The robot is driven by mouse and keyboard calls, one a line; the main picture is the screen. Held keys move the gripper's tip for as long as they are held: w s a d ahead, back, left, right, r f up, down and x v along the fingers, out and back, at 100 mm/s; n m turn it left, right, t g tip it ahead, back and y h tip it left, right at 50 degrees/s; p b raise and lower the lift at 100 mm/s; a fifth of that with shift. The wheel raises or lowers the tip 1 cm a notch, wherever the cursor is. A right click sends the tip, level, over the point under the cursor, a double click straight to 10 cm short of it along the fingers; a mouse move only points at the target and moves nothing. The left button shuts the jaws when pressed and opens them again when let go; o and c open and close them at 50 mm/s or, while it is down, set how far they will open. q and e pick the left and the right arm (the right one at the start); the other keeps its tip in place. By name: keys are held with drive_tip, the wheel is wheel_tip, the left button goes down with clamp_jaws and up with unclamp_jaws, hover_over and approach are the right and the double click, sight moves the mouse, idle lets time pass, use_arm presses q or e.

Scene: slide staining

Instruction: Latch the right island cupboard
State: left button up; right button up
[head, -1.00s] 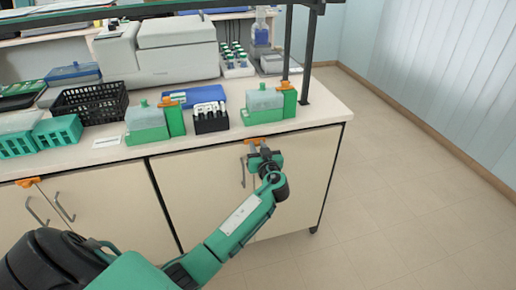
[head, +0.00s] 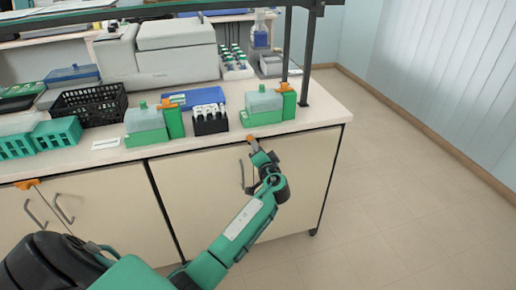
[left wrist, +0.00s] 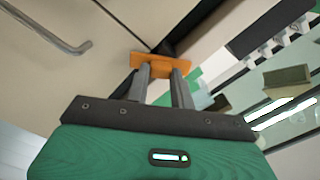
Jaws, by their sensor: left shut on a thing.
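The right island cupboard (head: 215,195) has a pale door that lies flush with its frame, with a metal bar handle (head: 242,173). The same handle shows in the left wrist view (left wrist: 48,30). An orange latch (head: 250,139) sits at the door's top edge under the countertop, partly hidden by my gripper. In the left wrist view the orange latch (left wrist: 152,66) lies at my fingertips. My left gripper (head: 254,147) is shut on the latch. Whether the latch fully crosses the door edge is hard to tell. My right gripper is out of view.
The countertop (head: 325,112) overhangs just above the latch. A green staining box (head: 262,117) and a black rack (head: 210,125) stand near its edge. Another orange latch (head: 27,184) is on the left cupboard. The floor at right is clear.

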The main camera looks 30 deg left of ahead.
use_arm(q)
drive_tip(key=shift+d+f+m+p, duration=0.1)
drive_tip(key=shift+m+p, duration=0.6)
drive_tip(key=shift+m, duration=1)
drive_tip(key=shift+f+m+p, duration=0.1)
drive_tip(key=shift+m+p, duration=0.55)
drive_tip(key=shift+m, duration=1.05)
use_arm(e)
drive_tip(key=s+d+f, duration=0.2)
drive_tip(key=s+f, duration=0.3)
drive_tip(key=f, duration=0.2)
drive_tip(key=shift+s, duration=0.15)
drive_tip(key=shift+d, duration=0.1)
use_arm(q)
drive_tip(key=o, duration=1)
drive_tip(key=b+v, duration=0.1)
drive_tip(key=v, duration=1.2)
drive_tip(key=shift+s+d+b, duration=0.25)
drive_tip(key=shift+b, duration=0.05)
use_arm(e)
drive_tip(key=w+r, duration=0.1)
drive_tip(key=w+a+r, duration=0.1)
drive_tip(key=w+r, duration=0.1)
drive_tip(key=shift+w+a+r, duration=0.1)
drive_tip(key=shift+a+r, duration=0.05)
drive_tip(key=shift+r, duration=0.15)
